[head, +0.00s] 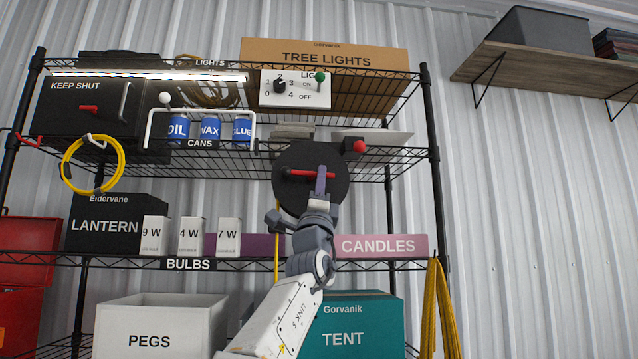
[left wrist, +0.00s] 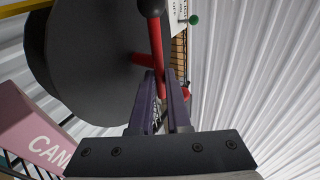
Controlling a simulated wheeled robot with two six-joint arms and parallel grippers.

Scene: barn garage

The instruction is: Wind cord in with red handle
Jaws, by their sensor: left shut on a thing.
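A round black reel (head: 310,198) faces me on the middle shelf, and its dark disc (left wrist: 95,55) fills the upper left of the left wrist view. A red handle (head: 302,173) lies across its face, nearly level; it also shows in the left wrist view (left wrist: 156,45), with a dark round hub at one end. My left gripper (head: 320,174) is shut on the red handle near its right end, and its purple fingers (left wrist: 161,80) hide part of it. Yellow cord (head: 277,252) hangs below the reel. My right gripper is out of view.
A red knob (head: 359,146) sticks out just right of the reel. A switch panel (head: 295,90) is above, and cans in a white rail (head: 203,112) stand left. A pink CANDLES box (head: 380,246) and bulb boxes (head: 190,236) are on the shelf below.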

